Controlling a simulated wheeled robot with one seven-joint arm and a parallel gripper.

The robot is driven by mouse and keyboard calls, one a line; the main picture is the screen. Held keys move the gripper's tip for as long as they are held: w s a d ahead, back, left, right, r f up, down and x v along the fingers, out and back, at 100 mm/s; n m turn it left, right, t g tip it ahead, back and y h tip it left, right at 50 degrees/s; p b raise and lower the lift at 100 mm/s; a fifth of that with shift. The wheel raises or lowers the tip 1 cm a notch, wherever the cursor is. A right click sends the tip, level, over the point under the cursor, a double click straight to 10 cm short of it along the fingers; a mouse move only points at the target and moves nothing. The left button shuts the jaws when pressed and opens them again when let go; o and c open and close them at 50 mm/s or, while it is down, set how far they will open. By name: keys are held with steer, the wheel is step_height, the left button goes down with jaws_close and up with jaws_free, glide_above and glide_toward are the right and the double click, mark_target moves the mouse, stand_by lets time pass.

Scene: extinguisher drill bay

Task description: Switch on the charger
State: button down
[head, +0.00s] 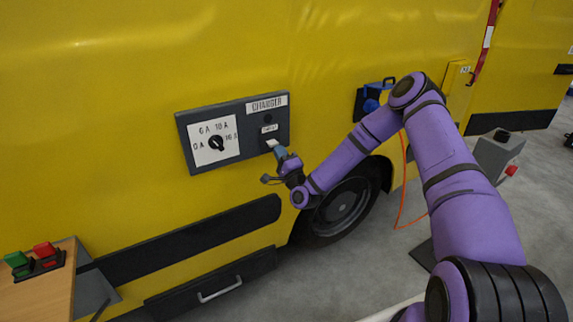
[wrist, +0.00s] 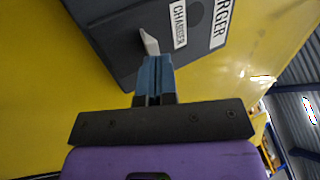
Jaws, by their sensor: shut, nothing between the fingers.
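The charger panel (head: 182,126) is a dark grey plate on the yellow vehicle side, with a CHARGER label (head: 267,103). A white switch lever (head: 271,143) sticks out of its right part, below a small label. In the wrist view the lever (wrist: 150,43) stands just beyond my fingertips, under the CHARGER labels. My gripper (head: 279,153) is shut and empty, its blue-grey fingers (wrist: 154,64) together at the lever. I cannot tell whether they touch it. The lever's base is partly hidden from the head.
A black rotary dial (head: 216,143) with ampere marks sits on the panel's left part. A blue socket (head: 373,100) with an orange cable is to the right. Red (head: 45,249) and green (head: 17,260) buttons stand on a wooden table at lower left. A grey box (head: 496,154) stands right.

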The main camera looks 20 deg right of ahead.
mark_target(273, 139)
steer(key=shift+x, duration=1.6)
steer(key=shift+w+r+g, duration=0.2)
steer(key=shift+g, duration=0.1)
steer(key=shift+f, duration=0.1)
